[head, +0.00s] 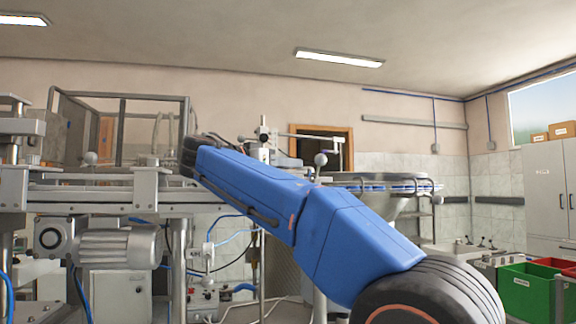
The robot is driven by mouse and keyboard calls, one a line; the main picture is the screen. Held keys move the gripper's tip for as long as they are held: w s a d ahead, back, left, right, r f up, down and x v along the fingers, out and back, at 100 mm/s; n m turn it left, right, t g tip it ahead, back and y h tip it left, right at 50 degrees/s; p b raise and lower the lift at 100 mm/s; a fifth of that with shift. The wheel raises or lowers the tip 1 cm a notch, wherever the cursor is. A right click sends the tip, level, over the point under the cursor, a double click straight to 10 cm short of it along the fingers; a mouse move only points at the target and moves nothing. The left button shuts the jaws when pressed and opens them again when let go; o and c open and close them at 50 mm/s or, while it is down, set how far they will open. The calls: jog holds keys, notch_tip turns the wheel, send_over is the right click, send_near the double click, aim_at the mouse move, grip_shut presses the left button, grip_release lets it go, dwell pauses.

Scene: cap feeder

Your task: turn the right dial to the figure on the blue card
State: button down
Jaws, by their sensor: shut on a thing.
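My blue arm (345,235) rises from the lower right and reaches up and left to a dark joint (190,157) in front of the machine. My gripper does not show; whatever lies beyond that joint is out of sight. A round dark dial-like part (50,238) sits on the machine's grey housing at the left. A small grey control box (203,301) with red parts stands low at the centre left. I cannot tell whether either bears the right dial. No blue card and no readable figure show.
A grey motor (117,247) and metal machine frame (110,198) fill the left. A round feeder bowl (375,205) stands behind my arm. Green crates (527,290) and a grey cabinet (545,205) are at the right. Blue hoses and cables hang around the machine.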

jog(key=shift+m+g+h, duration=0.3)
jog(key=shift+g, duration=0.1)
jog(key=c, duration=1.5)
grip_release()
